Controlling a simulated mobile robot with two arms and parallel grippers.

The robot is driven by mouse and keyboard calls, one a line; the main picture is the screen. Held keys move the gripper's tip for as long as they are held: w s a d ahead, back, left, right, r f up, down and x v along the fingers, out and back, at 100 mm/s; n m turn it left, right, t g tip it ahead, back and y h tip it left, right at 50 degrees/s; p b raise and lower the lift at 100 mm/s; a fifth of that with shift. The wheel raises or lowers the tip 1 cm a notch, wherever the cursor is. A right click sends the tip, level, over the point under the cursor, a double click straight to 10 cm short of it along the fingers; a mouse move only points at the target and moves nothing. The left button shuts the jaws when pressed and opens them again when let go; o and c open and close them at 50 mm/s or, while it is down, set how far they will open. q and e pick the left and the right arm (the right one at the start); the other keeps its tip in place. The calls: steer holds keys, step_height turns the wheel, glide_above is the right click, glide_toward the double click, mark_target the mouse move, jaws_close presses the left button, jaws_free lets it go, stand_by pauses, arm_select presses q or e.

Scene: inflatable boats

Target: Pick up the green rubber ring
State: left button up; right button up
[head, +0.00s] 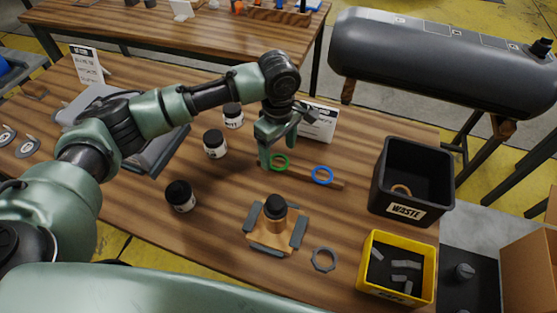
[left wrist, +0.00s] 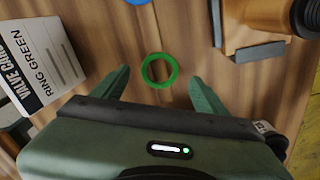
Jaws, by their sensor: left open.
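The green rubber ring (head: 280,161) lies on a narrow wooden strip on the table in the head view. In the left wrist view the green ring (left wrist: 160,70) lies between the two spread fingers, apart from both. My left gripper (head: 266,160) points down at the ring, partly beside it in the head view. The left gripper (left wrist: 160,85) is open and empty. My right gripper is not in view.
A blue ring (head: 322,175) lies right of the green one. A card (head: 318,122) stands behind, its wrist-view text reading "RING GREEN". A wooden fixture (head: 272,238), black waste bin (head: 415,165), yellow bin (head: 370,285) and black-lidded jars (head: 215,144) stand around.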

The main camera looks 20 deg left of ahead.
mark_target(279, 163)
arm_select(q)
step_height(279, 163, down, 3)
steer(key=shift+r, duration=0.2)
steer(key=shift+f+p, duration=0.25)
steer(key=shift+p, duration=0.4)
stand_by(0.7)
steer(key=c, duration=0.9)
